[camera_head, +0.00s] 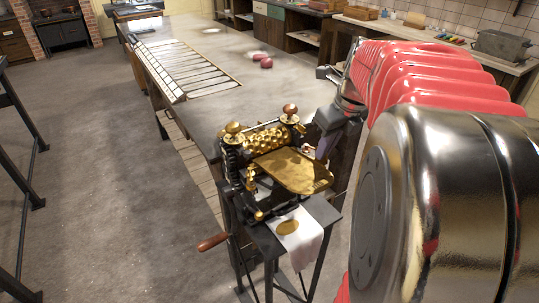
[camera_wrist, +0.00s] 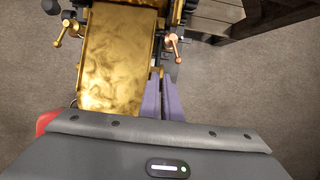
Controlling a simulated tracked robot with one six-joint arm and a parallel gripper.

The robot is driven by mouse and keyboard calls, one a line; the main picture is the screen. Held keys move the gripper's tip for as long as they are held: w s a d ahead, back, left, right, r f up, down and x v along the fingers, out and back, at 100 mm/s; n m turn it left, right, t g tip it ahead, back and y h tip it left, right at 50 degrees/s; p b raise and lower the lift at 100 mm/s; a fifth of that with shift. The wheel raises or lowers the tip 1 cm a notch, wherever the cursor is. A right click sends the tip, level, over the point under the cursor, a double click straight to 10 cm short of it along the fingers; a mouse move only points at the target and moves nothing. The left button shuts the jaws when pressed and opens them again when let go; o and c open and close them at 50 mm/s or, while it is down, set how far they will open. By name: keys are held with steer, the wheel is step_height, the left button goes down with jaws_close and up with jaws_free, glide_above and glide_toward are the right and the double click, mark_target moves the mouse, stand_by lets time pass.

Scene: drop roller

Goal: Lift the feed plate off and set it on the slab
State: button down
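The feed plate is a flat brass plate (camera_head: 297,171) on the near side of the small roller machine (camera_head: 262,140) in the head view. It lies almost level, below the brass roller. In the wrist view the feed plate (camera_wrist: 117,60) fills the upper left middle. My gripper's two purple fingers (camera_wrist: 160,76) lie close together at the plate's right edge there. I cannot tell whether they grip that edge. In the head view my gripper (camera_head: 322,146) is beside the machine, with its tips largely hidden. The grey slab top (camera_head: 225,65) of the long bench stretches behind the machine.
The machine has brass knobs and a crank with a wooden handle (camera_head: 212,242). A white cloth (camera_head: 300,240) hangs over its stand. Much of the slab's middle is clear.

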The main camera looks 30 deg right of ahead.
steer(key=shift+s, duration=2.05)
steer(key=shift+r, duration=0.15)
step_height(320, 180, up, 8)
stand_by(1.6)
stand_by(0.3)
